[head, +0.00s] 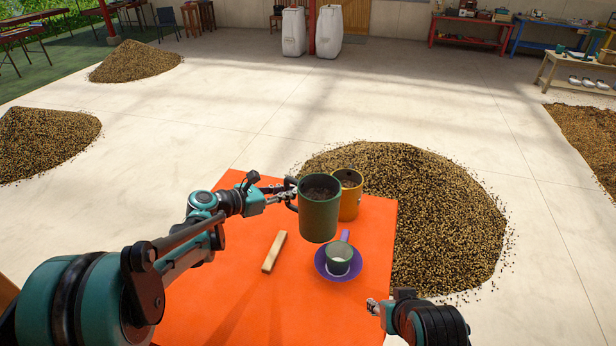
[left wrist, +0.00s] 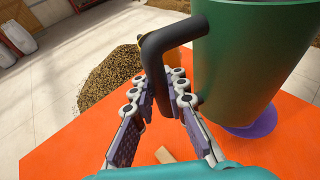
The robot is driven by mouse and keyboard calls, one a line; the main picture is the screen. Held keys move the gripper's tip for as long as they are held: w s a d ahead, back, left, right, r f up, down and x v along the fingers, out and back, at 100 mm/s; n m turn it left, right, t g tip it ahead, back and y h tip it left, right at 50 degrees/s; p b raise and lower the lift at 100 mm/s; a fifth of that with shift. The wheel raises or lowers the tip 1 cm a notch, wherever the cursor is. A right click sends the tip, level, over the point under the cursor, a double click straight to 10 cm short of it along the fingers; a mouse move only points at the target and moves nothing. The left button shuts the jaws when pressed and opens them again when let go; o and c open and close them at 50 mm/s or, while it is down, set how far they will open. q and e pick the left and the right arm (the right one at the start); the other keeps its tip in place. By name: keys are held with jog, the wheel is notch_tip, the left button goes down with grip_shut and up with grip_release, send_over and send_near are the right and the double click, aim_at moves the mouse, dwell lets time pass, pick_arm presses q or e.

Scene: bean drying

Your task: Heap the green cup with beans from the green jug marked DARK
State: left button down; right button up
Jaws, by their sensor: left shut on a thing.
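The green jug (head: 319,218) stands upright in my left gripper (head: 289,193), with dark beans visible inside its mouth. That gripper is shut on the jug's black handle (left wrist: 160,55), and the jug appears raised above the orange table. No DARK marking shows. The small green cup (head: 338,261) sits on a purple saucer (head: 325,272), just below the jug in the head view. The cup's inside looks pale, with no beans visible. A purple piece (head: 345,235) sticks up behind the cup. My right gripper (head: 373,306) is near the table's right front edge; its jaws are unclear.
A yellow jug (head: 350,203) holding beans stands behind the green jug, close to it. A wooden block (head: 273,252) lies left of the saucer on the orange table (head: 220,285). A large bean heap (head: 440,215) lies on the floor beyond the table.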

pick_arm(q)
jog(key=shift+f+b, duration=0.6)
jog(key=shift+f, duration=0.5)
jog(key=shift+w+a+r+m+y+p, duration=0.15)
jog(key=shift+w+r+m+y+p, duration=0.15)
jog(key=shift+m+p, duration=0.35)
jog(key=shift+w+a+r+y+p, duration=0.1)
jog(key=shift+a+r+y+p, duration=0.15)
jog(key=shift+p, duration=0.35)
